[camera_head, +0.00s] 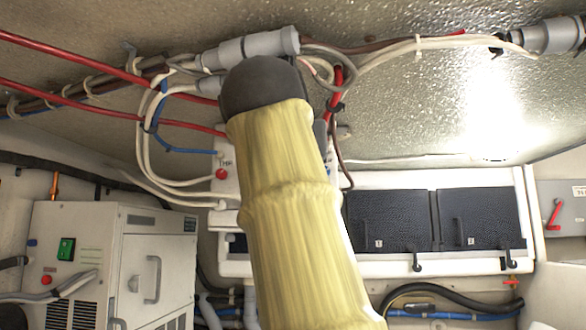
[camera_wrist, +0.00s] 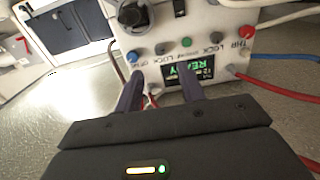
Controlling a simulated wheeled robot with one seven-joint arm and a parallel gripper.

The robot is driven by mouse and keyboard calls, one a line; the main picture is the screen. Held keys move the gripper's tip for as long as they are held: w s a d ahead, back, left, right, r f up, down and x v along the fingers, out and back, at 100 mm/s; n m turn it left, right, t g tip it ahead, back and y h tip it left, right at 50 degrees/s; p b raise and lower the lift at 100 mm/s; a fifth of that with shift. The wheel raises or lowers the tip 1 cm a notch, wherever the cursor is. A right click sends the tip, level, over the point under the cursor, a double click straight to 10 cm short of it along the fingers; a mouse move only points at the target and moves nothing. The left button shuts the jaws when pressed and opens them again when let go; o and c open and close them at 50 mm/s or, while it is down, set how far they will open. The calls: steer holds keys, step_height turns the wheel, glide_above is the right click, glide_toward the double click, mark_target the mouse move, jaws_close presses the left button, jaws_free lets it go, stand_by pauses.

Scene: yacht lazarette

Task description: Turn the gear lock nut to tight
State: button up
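A white control box (camera_wrist: 215,45) fills the upper middle of the wrist view. It carries a round black knob (camera_wrist: 132,14), coloured buttons and a lit green display (camera_wrist: 188,70). I cannot read which part is marked as the gear lock nut; the knob may be it. My gripper (camera_wrist: 160,70) is open, with its two dark fingers apart and nothing visible between them. The fingertips are in front of the box's display edge, below the knob in the picture; contact is unclear. In the head view, my yellow-sleeved arm hides most of the box (camera_head: 224,178) and the gripper.
Red cables (camera_head: 70,48), white and blue cables, and a grey connector (camera_head: 250,46) run close around the arm. A white cabinet with black doors (camera_head: 390,220) is behind. A grey unit (camera_head: 110,265) stands at left. The shiny surface at right (camera_head: 430,100) is mostly clear.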

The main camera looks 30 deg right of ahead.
steer(key=p+x, duration=0.2)
steer(key=x, duration=0.6)
steer(key=shift+w, duration=0.15)
steer(key=shift+d, duration=0.15)
steer(key=shift+c, duration=0.2)
jaws_close()
